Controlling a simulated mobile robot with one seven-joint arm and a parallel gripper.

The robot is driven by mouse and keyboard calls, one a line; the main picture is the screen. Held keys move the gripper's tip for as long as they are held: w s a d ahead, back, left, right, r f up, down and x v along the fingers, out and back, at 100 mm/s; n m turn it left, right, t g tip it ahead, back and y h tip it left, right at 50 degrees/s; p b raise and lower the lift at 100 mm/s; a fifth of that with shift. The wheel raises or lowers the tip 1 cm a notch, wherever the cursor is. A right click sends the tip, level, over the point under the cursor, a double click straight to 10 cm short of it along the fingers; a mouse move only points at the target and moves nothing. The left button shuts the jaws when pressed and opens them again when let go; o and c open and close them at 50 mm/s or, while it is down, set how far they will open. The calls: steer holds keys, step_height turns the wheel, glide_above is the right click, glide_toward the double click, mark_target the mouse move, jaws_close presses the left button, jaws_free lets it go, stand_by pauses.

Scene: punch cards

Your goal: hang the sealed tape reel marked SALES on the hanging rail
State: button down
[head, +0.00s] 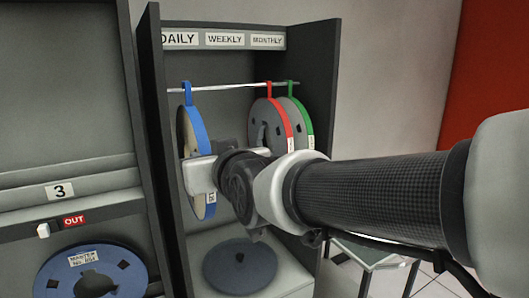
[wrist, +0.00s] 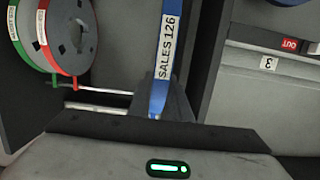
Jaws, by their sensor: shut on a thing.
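The SALES reel (head: 196,128) has a blue band and stands nearly edge-on at the left of the rack, below the DAILY sign. In the wrist view its label reads SALES 126 (wrist: 167,45). My gripper (head: 197,173) is shut on this reel at its near edge. The reel's blue hook (head: 187,95) is at the height of the hanging rail (head: 228,87) and overlaps it in the picture. I cannot tell whether the hook rests on the rail. My gripper hides part of the reel.
A red-banded reel (head: 268,120) and a green-banded reel (head: 304,122) hang farther right on the rail. A dark disc (head: 240,268) lies on the rack floor. A cabinet with a blue reel (head: 58,272) stands left. A small table (head: 375,250) is at lower right.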

steer(key=f+b+v, duration=0.1)
steer(key=v, duration=0.7)
steer(key=shift+b, duration=0.3)
stand_by(0.5)
